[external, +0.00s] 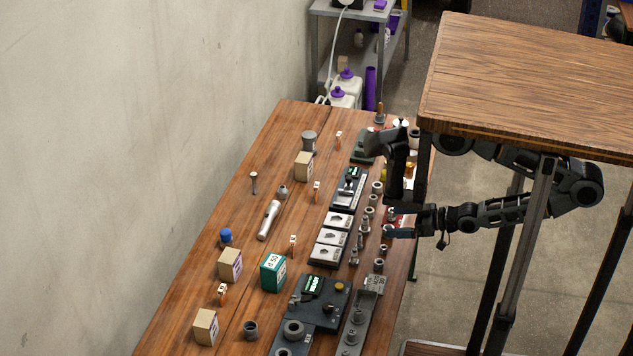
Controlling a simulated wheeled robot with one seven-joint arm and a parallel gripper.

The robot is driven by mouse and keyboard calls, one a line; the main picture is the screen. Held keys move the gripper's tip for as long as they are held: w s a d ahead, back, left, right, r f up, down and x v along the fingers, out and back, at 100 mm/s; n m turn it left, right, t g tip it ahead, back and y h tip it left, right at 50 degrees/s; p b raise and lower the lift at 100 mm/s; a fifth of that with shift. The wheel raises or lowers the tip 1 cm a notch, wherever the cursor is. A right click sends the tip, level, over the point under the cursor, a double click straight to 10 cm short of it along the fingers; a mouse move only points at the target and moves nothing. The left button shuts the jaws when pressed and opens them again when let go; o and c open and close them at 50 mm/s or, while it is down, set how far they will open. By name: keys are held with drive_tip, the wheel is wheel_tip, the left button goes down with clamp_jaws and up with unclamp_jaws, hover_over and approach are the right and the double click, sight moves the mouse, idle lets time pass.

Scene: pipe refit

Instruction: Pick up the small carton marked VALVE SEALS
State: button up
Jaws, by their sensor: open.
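Three small tan cartons stand on the wooden bench: one towards the far end (303,167), one at mid-left (230,265) and one near the front (206,327). Their lettering is too small to read, so I cannot tell which is marked VALVE SEALS. My gripper (390,222) is over the right side of the bench, to the right of all three cartons and apart from them. It is open, with no carton in it. Dark arm links partly hide the bench's right edge.
A teal box (273,272) stands right of the mid-left carton. Metal fittings and dark fixtures crowd the bench's right side. A raised wooden tabletop (530,85) overhangs my arm. The wall borders the left.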

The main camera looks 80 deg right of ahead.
idle(0.4)
drive_tip(key=c, duration=0.3)
